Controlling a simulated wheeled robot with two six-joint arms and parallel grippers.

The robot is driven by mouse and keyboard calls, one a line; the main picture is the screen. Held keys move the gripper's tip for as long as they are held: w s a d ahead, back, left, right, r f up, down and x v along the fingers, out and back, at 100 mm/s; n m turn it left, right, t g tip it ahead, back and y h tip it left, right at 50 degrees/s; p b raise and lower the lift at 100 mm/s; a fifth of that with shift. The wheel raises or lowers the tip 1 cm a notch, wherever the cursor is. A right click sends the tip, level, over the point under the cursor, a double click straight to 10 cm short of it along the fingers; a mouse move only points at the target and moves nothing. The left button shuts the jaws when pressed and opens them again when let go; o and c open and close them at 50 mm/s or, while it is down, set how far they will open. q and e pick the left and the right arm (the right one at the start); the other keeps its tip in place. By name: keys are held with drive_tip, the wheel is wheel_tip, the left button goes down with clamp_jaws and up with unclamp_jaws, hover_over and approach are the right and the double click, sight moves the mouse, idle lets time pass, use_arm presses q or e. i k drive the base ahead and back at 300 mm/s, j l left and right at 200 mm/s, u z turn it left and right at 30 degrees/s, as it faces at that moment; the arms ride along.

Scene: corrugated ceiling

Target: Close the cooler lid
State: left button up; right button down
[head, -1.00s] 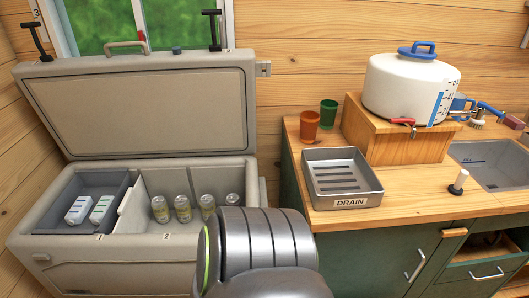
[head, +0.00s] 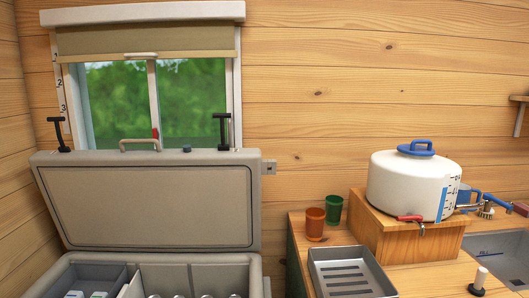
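The cooler lid (head: 148,208) stands open, upright and leaning slightly back in front of the window, in the head view. A handle (head: 140,145) sits on its top edge. Below it, the cooler body (head: 262,280) is cut off by the bottom of the picture. The tops of two white packs (head: 98,294) show in its left grey bin, and several can tops (head: 207,296) show in the right compartment. Neither of my grippers is in view.
To the right, a wooden counter (head: 420,285) holds a drain tray (head: 350,272), orange (head: 315,224) and green (head: 334,210) cups, and a white water tank (head: 412,185) on a wooden box (head: 395,235). A window (head: 180,98) with a blind is behind the lid.

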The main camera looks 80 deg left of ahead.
sight(158, 199)
drive_tip(key=u, duration=0.5)
drive_tip(key=k+j+u, duration=0.1)
drive_tip(key=u, duration=0.9)
drive_tip(key=j+u, duration=0.1)
drive_tip(key=u, duration=0.35)
drive_tip(key=j+u, duration=0.1)
drive_tip(key=u, duration=0.4)
drive_tip(key=j+u, duration=0.1)
drive_tip(key=u, duration=0.4)
drive_tip(key=j+u, duration=0.1)
drive_tip(key=u, duration=0.4)
drive_tip(key=k+j, duration=0.05)
